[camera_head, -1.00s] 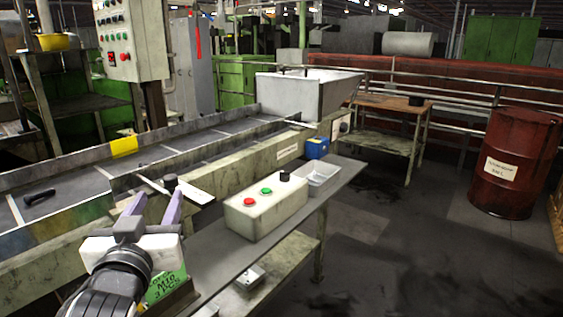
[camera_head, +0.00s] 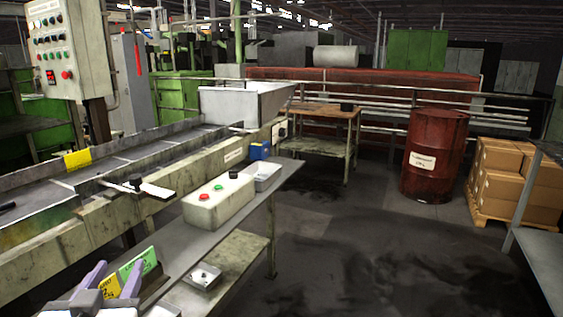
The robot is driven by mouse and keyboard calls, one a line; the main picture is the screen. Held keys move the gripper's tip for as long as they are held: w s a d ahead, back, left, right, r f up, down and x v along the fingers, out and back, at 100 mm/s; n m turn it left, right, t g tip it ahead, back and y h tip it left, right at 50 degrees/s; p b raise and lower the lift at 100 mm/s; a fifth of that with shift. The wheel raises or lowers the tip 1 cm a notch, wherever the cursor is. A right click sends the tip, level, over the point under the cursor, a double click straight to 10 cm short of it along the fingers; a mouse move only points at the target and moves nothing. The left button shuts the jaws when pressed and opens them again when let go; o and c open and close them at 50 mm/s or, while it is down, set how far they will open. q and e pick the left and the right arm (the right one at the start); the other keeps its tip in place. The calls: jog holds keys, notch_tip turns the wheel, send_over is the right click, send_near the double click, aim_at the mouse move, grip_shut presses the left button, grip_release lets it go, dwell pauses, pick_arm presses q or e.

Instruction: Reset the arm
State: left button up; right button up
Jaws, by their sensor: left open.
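My left gripper (camera_head: 112,282) is at the bottom left of the head view, low over the near end of the grey shelf. Most of the left arm is below the picture. My right gripper is not in view.
A control box (camera_head: 218,202) with red and green buttons and a white tray (camera_head: 264,177) are on the shelf (camera_head: 185,250). A conveyor trough (camera_head: 130,153) runs behind. A red barrel (camera_head: 434,156), boxes on a pallet (camera_head: 512,180) and a grey table (camera_head: 545,255) stand right. The middle floor is clear.

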pick_arm(q)
jog(key=s+d+f+m+g+h, duration=0.15)
jog(key=s+d+f, duration=0.25)
jog(key=f, duration=0.6)
jog(key=s+d+f+m+g+h, duration=0.1)
jog(key=s+d+f+g+h, duration=0.3)
jog(key=f, duration=0.6)
jog(key=s+d+f+m, duration=0.25)
jog(key=s+f, duration=0.25)
jog(key=f, duration=0.5)
jog(key=s+d+f+g+h, duration=0.1)
jog(key=s+d+f, duration=0.2)
jog(key=s+f, duration=0.4)
jog(key=shift+s+d+f+n+g, duration=0.3)
jog(key=shift+s+f+n+g, duration=0.1)
jog(key=shift+s, duration=0.6)
jog(key=shift+r+h, duration=0.1)
jog(key=shift+h, duration=0.15)
